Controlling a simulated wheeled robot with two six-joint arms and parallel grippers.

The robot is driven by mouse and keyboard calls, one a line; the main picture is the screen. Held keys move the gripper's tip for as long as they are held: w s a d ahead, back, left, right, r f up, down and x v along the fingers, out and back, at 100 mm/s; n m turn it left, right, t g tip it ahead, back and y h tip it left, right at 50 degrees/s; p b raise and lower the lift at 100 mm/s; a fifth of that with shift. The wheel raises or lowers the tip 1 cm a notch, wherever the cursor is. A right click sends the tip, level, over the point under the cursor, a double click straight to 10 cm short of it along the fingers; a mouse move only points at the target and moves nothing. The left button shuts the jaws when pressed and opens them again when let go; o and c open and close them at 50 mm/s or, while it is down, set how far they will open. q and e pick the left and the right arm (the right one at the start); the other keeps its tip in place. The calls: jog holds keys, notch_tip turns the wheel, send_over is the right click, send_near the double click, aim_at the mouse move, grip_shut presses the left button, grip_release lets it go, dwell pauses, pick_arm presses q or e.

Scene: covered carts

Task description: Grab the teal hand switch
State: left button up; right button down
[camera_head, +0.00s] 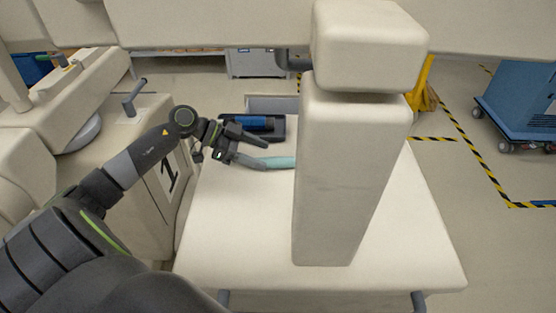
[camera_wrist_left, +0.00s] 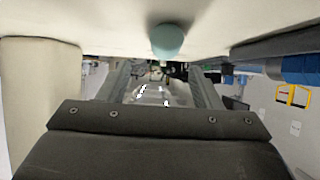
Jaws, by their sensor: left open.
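The teal hand switch (camera_head: 281,162) lies on the white covered cart top (camera_head: 230,235), against the left side of a tall white column that may hide its right part. In the left wrist view its rounded teal end (camera_wrist_left: 167,40) shows at the top, against the white surface. My left gripper (camera_head: 264,154) is just left of the switch, with its fingers spread and pointing towards it. In the left wrist view the gripper (camera_wrist_left: 160,78) has nothing between its fingers. The exact gap between fingertips and switch cannot be told. My right gripper is not in view.
The white covered column (camera_head: 345,180) stands on the cart right of the switch. A dark tray with a blue roll (camera_head: 255,123) lies behind my left gripper. Another covered cart (camera_head: 95,160) stands at left. The front of the cart top is bare.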

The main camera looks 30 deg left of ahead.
aim_at(281, 158)
pick_arm(q)
jog(key=shift+w+d+f, duration=0.15)
jog(key=shift+w+d, duration=0.05)
jog(key=shift+d, duration=0.15)
jog(key=shift+w+d+f+p, duration=0.1)
jog(key=shift+w+d+p, duration=0.25)
jog(key=shift+w, duration=0.05)
jog(key=x, duration=0.1)
jog(key=p+x, duration=0.1)
jog(key=x, duration=0.1)
jog(key=shift+w, duration=0.3)
jog(key=shift+w+d+f, duration=0.15)
jog(key=shift+d, duration=0.2)
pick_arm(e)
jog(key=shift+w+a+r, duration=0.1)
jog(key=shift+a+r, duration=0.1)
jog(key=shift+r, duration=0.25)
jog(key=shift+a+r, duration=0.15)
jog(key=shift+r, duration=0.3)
pick_arm(q)
jog(key=shift+c, duration=0.2)
jog(key=c, duration=1.1)
